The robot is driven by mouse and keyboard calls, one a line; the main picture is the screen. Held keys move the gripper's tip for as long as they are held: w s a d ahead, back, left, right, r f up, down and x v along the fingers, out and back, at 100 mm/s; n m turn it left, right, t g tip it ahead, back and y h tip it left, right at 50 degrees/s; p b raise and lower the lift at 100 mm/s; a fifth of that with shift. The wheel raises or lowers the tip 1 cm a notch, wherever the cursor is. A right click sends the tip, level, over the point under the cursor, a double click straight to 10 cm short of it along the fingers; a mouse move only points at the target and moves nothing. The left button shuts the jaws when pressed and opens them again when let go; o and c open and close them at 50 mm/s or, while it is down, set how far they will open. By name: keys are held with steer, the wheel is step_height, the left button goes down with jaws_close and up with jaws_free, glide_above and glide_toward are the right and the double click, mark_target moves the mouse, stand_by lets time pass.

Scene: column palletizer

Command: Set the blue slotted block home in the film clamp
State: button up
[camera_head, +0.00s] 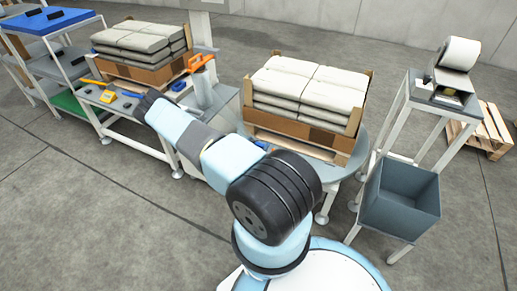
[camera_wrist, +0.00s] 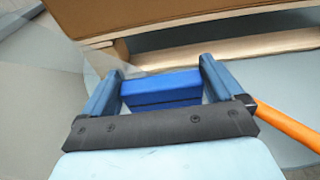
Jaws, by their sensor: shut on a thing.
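The blue slotted block (camera_wrist: 160,97) sits between the two blue fingers of my gripper (camera_wrist: 158,76) in the wrist view. My gripper is shut on it, with the block held level across the fingers. An orange bar (camera_wrist: 288,128) runs close beside the right finger. I cannot make out the film clamp for sure.
A pallet with wrapped white sacks (camera_head: 308,90) stands on the round grey turntable (camera_head: 356,160), close ahead of my gripper. A second loaded pallet (camera_head: 140,45) is at the left. Open floor lies at the left front.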

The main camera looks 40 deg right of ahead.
steer(key=shift+w+d+f, duration=0.15)
steer(key=shift+w+f, duration=0.05)
steer(key=shift+f, duration=0.1)
steer(key=shift+w+f, duration=0.1)
steer(key=shift+f, duration=1.5)
steer(key=o, duration=0.7)
